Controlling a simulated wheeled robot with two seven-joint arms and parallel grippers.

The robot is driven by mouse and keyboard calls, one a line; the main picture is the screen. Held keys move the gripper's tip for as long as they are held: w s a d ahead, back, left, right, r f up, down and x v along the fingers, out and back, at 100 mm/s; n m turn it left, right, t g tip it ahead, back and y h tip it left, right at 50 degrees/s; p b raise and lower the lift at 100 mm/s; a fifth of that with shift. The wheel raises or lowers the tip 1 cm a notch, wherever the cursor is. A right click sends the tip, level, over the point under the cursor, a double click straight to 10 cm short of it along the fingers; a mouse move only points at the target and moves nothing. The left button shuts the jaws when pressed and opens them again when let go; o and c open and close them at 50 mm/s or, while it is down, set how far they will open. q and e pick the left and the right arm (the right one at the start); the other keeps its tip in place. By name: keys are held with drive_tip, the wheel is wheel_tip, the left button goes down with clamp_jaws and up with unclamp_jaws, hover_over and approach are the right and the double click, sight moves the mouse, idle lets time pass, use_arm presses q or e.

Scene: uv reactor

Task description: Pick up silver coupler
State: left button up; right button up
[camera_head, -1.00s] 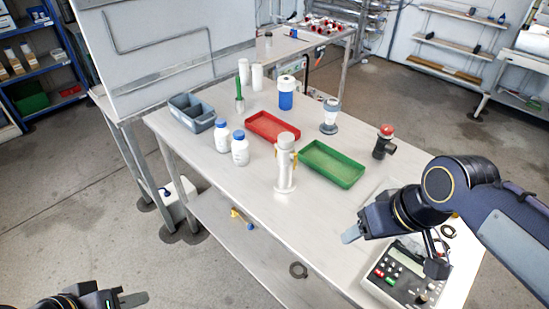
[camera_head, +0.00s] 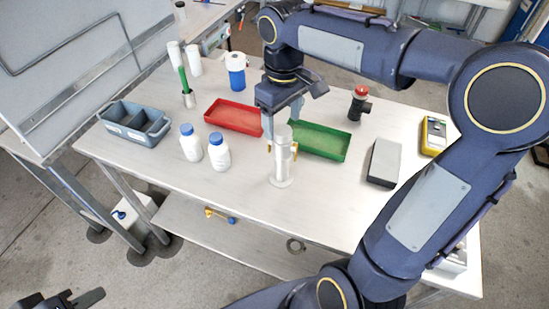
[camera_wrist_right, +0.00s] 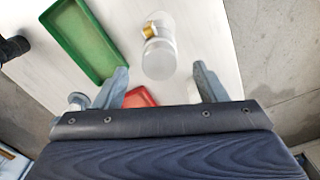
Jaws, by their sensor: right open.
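A silver upright cylinder with small yellow side fittings (camera_head: 283,165) stands on the table; it is the silver piece that best matches the coupler, though I cannot be sure. My right gripper (camera_head: 281,116) is at its upper end, on its far side in the head view. In the right wrist view, my right gripper (camera_wrist_right: 162,80) is open and empty, with the cylinder (camera_wrist_right: 158,58) ahead between its fingers; contact is not visible. My left gripper (camera_head: 78,299) is at the bottom left edge, partly cut off, away from the table; its opening is unclear.
A red tray (camera_head: 232,129) and green tray (camera_head: 322,153) lie behind the cylinder. Two white bottles with blue caps (camera_head: 217,153) stand left of it. A grey bin (camera_head: 126,138) is further left. The table front is clear.

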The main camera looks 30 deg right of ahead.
sight(283, 140)
wheel_tip(283, 140, down, 6)
drive_tip(key=shift+s+f, duration=0.1)
drive_tip(key=shift+f, duration=0.15)
drive_tip(key=shift+c, duration=0.4)
clamp_jaws()
